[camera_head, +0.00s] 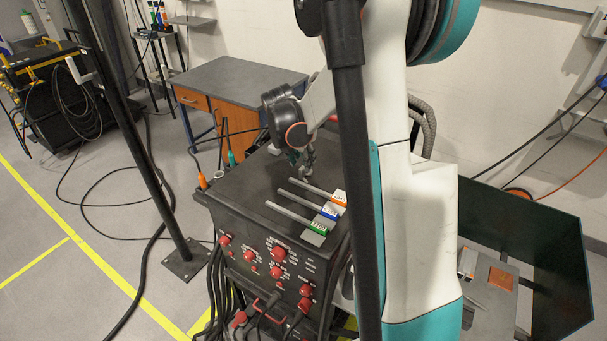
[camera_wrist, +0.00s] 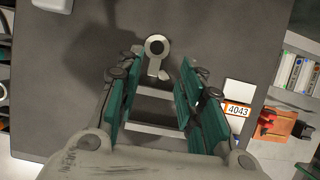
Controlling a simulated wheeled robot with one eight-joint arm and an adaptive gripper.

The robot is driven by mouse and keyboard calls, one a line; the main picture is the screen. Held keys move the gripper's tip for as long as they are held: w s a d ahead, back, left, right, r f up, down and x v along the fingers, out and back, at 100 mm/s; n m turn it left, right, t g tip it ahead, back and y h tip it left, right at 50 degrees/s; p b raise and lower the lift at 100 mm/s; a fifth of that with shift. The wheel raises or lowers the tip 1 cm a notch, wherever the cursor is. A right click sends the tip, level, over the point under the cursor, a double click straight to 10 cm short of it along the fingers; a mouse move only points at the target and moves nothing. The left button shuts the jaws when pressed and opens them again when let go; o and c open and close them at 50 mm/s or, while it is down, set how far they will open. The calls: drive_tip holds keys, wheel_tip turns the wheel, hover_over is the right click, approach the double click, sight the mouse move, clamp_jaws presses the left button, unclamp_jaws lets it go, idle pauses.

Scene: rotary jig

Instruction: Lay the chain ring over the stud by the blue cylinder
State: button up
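My gripper (camera_wrist: 160,72) is open over the dark top of a black cabinet (camera_head: 255,180), its teal-padded fingers apart with nothing visibly held. It also shows in the head view (camera_head: 301,160). A pale metal ring with a short stem (camera_wrist: 164,39) shows just beyond the fingertips in the wrist view. I cannot tell whether it is the chain ring. Pale rods lie across the cabinet top, one of them (camera_wrist: 152,128) seen between the fingers. I cannot make out a chain, a stud or a blue cylinder.
Orange (camera_head: 339,198), blue (camera_head: 329,211) and green (camera_head: 319,228) labels sit at the rods' right ends. A small cup (camera_head: 218,175) stands at the cabinet's left edge. A grey-topped workbench (camera_head: 235,82) stands behind. A dark open bin (camera_head: 535,250) is at right.

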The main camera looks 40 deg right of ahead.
drive_tip(key=shift+w+b+x, duration=0.15)
drive_tip(key=shift+b+x, duration=0.1)
drive_tip(key=shift+x, duration=1.15)
drive_tip(key=shift+w+b+x, duration=0.15)
drive_tip(key=shift+b+x, duration=0.05)
drive_tip(key=shift+x, duration=1.2)
drive_tip(key=shift+a, duration=0.1)
clamp_jaws()
